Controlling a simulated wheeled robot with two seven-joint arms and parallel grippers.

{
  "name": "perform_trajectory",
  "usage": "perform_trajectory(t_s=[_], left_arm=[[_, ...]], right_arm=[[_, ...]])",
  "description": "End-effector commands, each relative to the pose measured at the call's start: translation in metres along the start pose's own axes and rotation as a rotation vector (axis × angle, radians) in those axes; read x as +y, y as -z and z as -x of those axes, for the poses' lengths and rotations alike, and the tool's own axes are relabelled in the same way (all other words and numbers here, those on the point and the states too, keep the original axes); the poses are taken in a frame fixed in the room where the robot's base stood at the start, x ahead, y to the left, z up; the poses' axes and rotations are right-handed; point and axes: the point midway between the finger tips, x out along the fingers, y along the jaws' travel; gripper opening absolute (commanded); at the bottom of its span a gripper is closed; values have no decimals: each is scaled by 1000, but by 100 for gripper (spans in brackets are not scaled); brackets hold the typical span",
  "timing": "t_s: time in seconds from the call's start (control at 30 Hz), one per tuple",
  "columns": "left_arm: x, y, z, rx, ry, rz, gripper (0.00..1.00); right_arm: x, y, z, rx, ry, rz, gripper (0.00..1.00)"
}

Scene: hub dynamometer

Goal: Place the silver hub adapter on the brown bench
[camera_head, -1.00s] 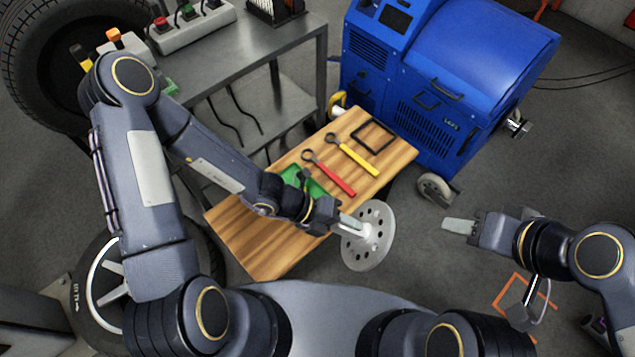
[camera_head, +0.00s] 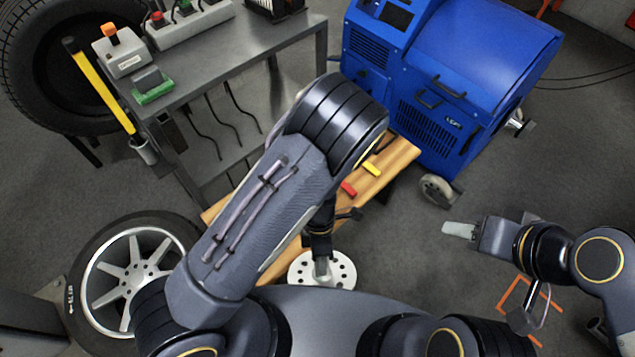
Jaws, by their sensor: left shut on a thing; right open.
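The silver hub adapter (camera_head: 338,276) is a round disc with a ring of holes, low in the middle of the head view. My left gripper (camera_head: 321,266) is shut on its centre and holds it near the front edge of the brown bench (camera_head: 398,152). Whether the disc touches the bench cannot be told. My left arm hides most of the bench top. My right gripper (camera_head: 460,230) is open and empty over the floor at the right.
A red-handled tool (camera_head: 348,188) and a yellow-handled tool (camera_head: 371,168) lie partly hidden on the bench. A blue machine (camera_head: 430,90) stands behind it. A grey metal table (camera_head: 235,55) and a wheel (camera_head: 125,275) are at the left.

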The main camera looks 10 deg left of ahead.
Motion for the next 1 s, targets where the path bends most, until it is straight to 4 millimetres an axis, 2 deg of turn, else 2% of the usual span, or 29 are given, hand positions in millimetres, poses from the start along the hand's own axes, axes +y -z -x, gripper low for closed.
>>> perform_trajectory(t_s=[0.13,0.27,0.37,0.5,0.6,0.8,1.0], left_arm=[[22,17,-6,81,-93,-195,0],[50,32,-2,132,-181,-383,0],[77,41,10,163,-253,-539,0],[112,48,36,187,-333,-728,0],[129,48,55,194,-369,-823,0],[145,45,78,198,-397,-919,0],[148,50,79,199,-397,-930,0]], right_arm=[[3,-3,-7,0,0,0,44],[6,-6,-12,0,0,0,44],[8,-8,-17,0,0,0,44],[10,-11,-22,0,0,0,44],[11,-12,-25,0,0,0,44],[12,-14,-27,0,0,0,44],[13,-14,-28,0,0,0,44]])
